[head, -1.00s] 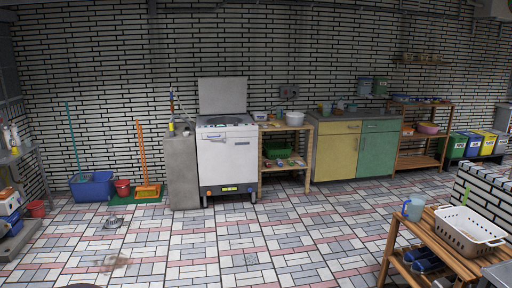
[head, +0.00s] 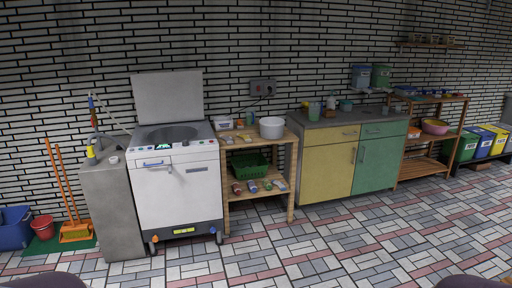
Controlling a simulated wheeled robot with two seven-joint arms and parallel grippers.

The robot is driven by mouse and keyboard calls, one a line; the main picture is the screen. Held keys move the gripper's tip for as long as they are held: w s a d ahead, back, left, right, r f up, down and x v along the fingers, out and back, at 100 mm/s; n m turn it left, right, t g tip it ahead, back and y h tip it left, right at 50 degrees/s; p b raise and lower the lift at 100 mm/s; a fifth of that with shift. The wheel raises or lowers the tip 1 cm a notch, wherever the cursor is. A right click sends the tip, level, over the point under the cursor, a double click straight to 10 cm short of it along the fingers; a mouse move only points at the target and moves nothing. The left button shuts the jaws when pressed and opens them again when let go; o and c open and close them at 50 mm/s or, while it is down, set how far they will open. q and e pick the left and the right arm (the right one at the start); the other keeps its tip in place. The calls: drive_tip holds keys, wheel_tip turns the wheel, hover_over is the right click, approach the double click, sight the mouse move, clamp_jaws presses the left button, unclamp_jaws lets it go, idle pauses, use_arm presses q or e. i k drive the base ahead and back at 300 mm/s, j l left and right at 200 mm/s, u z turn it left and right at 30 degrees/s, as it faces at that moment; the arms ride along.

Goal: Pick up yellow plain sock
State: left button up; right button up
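I cannot make out a yellow plain sock anywhere in the head view. A white top-loading machine (head: 178,190) stands against the brick wall with its lid (head: 168,98) raised. Its round opening (head: 168,134) is dark, and I cannot tell what is inside. Neither of my grippers is in view. Only dark rounded parts, probably of my own arms, show at the bottom edge.
A grey block (head: 115,210) with a tap stands left of the machine. Right of it are a wooden shelf (head: 260,198) with a green basket (head: 250,166), a yellow-green cabinet (head: 345,165), another rack (head: 428,170) and colored bins (head: 480,143). The tiled floor ahead is clear.

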sight(245, 138)
drive_tip(key=i, duration=4.05)
drive_tip(key=i+z, duration=0.15)
drive_tip(key=i, duration=0.35)
drive_tip(key=i+j+z, duration=0.2)
drive_tip(key=i, duration=0.25)
drive_tip(key=i+j+z, duration=0.15)
drive_tip(key=i, duration=0.35)
